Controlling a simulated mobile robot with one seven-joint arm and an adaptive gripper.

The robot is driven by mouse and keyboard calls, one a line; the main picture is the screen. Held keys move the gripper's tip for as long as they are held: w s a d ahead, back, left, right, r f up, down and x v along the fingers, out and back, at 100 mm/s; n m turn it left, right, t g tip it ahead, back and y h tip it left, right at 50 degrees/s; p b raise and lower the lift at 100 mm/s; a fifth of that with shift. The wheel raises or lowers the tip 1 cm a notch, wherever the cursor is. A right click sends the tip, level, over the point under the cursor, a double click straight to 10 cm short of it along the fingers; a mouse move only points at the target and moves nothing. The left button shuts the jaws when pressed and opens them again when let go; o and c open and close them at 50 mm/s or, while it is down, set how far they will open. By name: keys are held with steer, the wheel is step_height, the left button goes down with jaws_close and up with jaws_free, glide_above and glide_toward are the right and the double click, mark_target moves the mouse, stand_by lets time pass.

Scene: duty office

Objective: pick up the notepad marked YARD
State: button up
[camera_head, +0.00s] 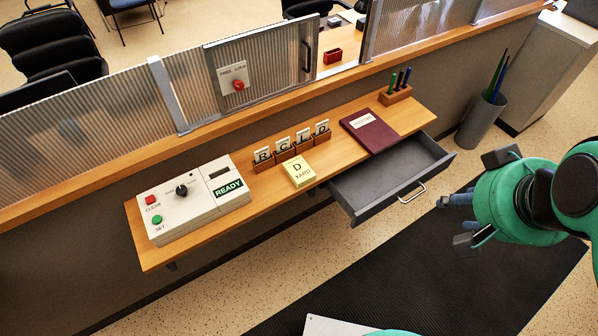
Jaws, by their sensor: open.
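The yellow notepad marked D YARD (299,172) lies on the wooden shelf (262,187), in front of the row of letter holders and left of the maroon book. My gripper (452,218) is at the right of the view, over the floor beyond the open drawer. Its fingers are apart and nothing shows between them. It is well to the right of the notepad and apart from it. Nothing hides the notepad.
A grey drawer (362,187) stands open below the shelf, between notepad and gripper. A control box (185,205) reading READY sits at left. Letter holders (283,147), a maroon book (371,131) and a pen block (396,94) stand along the shelf. A bin (478,122) stands at right.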

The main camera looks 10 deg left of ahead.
steer(key=o, duration=0.9)
steer(key=shift+w, duration=0.1)
steer(key=w+a+f+m+g+p, duration=0.1)
steer(key=w+a+f+m+g, duration=0.1)
steer(key=w+a, duration=0.7)
steer(key=w+a+f+m+g, duration=0.1)
steer(key=w+a+f+m, duration=0.2)
steer(key=w+a, duration=0.6)
steer(key=w+a+f+m+g, duration=0.1)
steer(key=w+a+f, duration=0.2)
steer(key=a+f, duration=0.3)
steer(key=w+a+f+m+p, duration=0.1)
steer(key=w+a+f, duration=0.2)
steer(key=a+f, duration=0.3)
steer(key=w+a+f+m+g, duration=0.1)
steer(key=w+a+f+m, duration=0.1)
steer(key=w+a+f, duration=0.2)
steer(key=shift+w+a+f+g, duration=0.1)
steer(key=shift+a+f+g, duration=0.2)
steer(key=shift+a+f, duration=0.7)
